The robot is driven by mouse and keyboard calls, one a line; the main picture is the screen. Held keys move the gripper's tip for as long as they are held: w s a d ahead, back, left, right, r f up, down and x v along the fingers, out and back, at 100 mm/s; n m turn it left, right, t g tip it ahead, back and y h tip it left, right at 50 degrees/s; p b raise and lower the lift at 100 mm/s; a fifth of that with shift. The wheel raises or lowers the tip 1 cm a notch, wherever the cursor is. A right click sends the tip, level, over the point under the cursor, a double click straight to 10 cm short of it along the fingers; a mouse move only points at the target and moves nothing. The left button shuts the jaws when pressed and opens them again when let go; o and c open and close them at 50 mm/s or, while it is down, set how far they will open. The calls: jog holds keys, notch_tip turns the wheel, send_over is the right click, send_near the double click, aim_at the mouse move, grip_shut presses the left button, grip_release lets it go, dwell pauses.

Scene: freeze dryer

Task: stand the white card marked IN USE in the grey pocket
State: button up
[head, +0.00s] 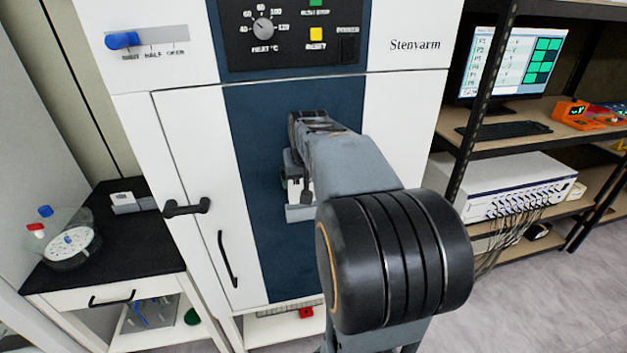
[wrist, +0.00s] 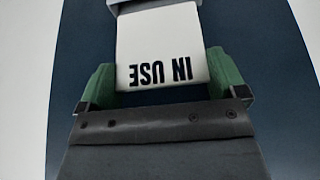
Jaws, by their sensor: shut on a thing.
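The white card marked IN USE (wrist: 160,50) is between the green finger pads of my gripper (wrist: 163,80), which is shut on it. In the wrist view its lettering appears upside down. The card's far end meets the grey pocket (wrist: 130,6) at the top edge of that view; I cannot tell how far it is inside. In the head view the pocket (head: 300,213) is on the dark blue door panel, below my gripper (head: 296,182). My arm hides part of the pocket and most of the card.
The freeze dryer's white door has black handles (head: 187,207) left of the pocket. A black-topped bench (head: 150,235) at left bears a small white block (head: 133,202) and a round clear vessel (head: 70,246). Shelves with a monitor (head: 513,62) and white instrument (head: 520,186) stand at right.

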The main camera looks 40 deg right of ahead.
jog(key=shift+w+a+f+t+h+b, duration=0.15)
jog(key=shift+f+t+h+b, duration=0.4)
jog(key=shift+b, duration=1.2)
jog(key=shift+y, duration=0.25)
jog(key=shift+s+r, duration=0.25)
jog(key=shift+s, duration=0.05)
jog(key=shift+s+r, duration=0.25)
jog(key=shift+s, duration=0.3)
jog(key=shift+f, duration=0.2)
dwell(0.4)
jog(key=shift+w+f+b, duration=0.25)
jog(key=shift+f+b, duration=0.8)
jog(key=shift+f, duration=0.05)
jog(key=shift+w+f+b, duration=0.2)
jog(key=shift+f+b, duration=0.8)
jog(key=shift+f, duration=0.1)
jog(key=o, duration=0.8)
